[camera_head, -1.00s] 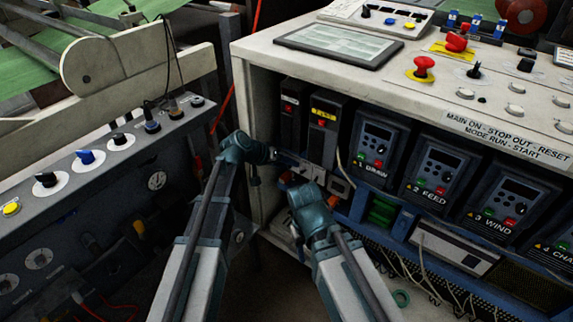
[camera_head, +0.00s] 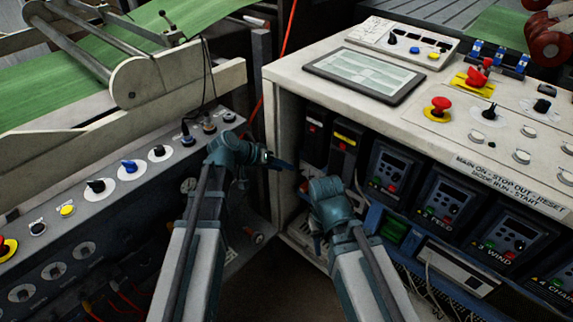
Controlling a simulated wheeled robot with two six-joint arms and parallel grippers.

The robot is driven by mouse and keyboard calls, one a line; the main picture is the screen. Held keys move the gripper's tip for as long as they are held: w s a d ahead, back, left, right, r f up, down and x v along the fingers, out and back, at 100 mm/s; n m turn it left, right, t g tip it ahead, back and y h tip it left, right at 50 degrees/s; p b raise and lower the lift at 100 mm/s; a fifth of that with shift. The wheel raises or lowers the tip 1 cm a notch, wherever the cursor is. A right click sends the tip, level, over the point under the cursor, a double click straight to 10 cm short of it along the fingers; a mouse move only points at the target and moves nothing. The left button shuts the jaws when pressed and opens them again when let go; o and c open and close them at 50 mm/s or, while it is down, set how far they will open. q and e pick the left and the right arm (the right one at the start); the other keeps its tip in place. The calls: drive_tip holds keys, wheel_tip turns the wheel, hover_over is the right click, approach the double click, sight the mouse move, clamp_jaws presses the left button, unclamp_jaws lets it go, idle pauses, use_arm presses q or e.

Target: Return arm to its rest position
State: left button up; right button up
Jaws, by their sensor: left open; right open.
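My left arm comes up from the bottom, left of centre. Its gripper (camera_head: 279,163) points right, in front of the open cabinet's left side, seen nearly edge-on; it is open and holds nothing that I can see. My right arm (camera_head: 365,268) comes up beside it, right of centre. Its gripper (camera_head: 308,186) is mostly hidden behind its own wrist, near the cabinet opening; it is open and no held object shows. The two wrists are close together, with a small gap between them. Whether either gripper touches the cabinet I cannot tell.
The white control cabinet (camera_head: 285,78) fills the right, with drive units (camera_head: 392,172), a tablet-like screen (camera_head: 365,74) and a red stop button (camera_head: 440,106) on top. A grey knob panel (camera_head: 110,205) stands left. Dark floor (camera_head: 285,285) shows between my forearms.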

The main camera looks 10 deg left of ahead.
use_arm(q)
drive_tip(key=shift+s, duration=0.1)
idle(0.4)
drive_tip(key=s+d+f+m+g+y, duration=0.1)
drive_tip(key=s+f+g+y, duration=0.3)
drive_tip(key=s, duration=0.7)
drive_tip(key=s+d+f+m+g+y, duration=0.1)
drive_tip(key=s+d+f+g+y, duration=0.3)
drive_tip(key=s, duration=0.7)
wheel_tip(320, 180, up, 30)
drive_tip(key=a+t+y+p, duration=0.1)
drive_tip(key=a+t+p, duration=0.1)
drive_tip(key=p, duration=2.6)
drive_tip(key=shift+w+f, duration=0.1)
drive_tip(key=shift+f, duration=0.05)
